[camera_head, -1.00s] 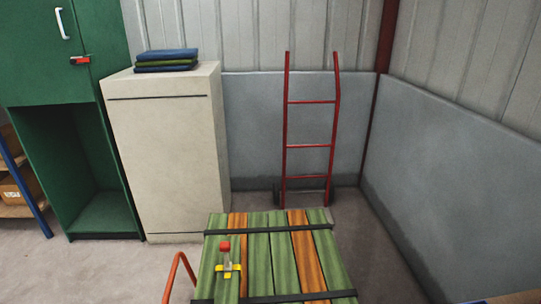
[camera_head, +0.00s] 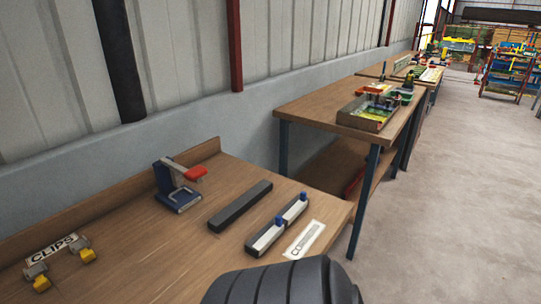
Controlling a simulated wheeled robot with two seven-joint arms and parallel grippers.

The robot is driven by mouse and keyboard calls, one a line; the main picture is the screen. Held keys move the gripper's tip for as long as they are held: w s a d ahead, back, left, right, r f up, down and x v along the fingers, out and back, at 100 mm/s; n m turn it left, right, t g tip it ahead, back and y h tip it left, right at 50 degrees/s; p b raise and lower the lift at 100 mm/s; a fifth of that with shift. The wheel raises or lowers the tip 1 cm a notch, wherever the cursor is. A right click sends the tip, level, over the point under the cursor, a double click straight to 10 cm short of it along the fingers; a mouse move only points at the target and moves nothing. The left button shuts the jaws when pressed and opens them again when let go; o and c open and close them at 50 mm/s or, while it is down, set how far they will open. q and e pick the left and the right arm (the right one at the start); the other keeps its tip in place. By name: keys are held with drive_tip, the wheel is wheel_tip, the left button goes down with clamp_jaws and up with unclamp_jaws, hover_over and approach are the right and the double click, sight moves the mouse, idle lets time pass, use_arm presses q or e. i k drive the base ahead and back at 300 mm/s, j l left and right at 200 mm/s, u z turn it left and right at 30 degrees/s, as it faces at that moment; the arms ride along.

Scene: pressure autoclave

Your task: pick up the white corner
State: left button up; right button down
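I cannot make out a white corner for certain. A pale grey-white bar (camera_head: 277,226) with small blue pieces on it lies on the near wooden workbench (camera_head: 140,245). A white label (camera_head: 304,240) beginning with "CO" lies beside it, and the rest of its lettering is not readable. Neither of my grippers is in view. A black ribbed, rounded form at the bottom edge covers part of the bench front.
A black bar (camera_head: 240,205) and a blue clamp-like tool with a red handle (camera_head: 180,187) are on the bench. A "CLIPS" label (camera_head: 55,250) with yellow clips is at left. A second table (camera_head: 330,97) holds a tray (camera_head: 368,112). The floor at right is clear.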

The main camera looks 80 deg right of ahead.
sight(268, 238)
drive_tip(key=z, duration=2.75)
drive_tip(key=u, duration=4.95)
drive_tip(key=z, duration=4.6)
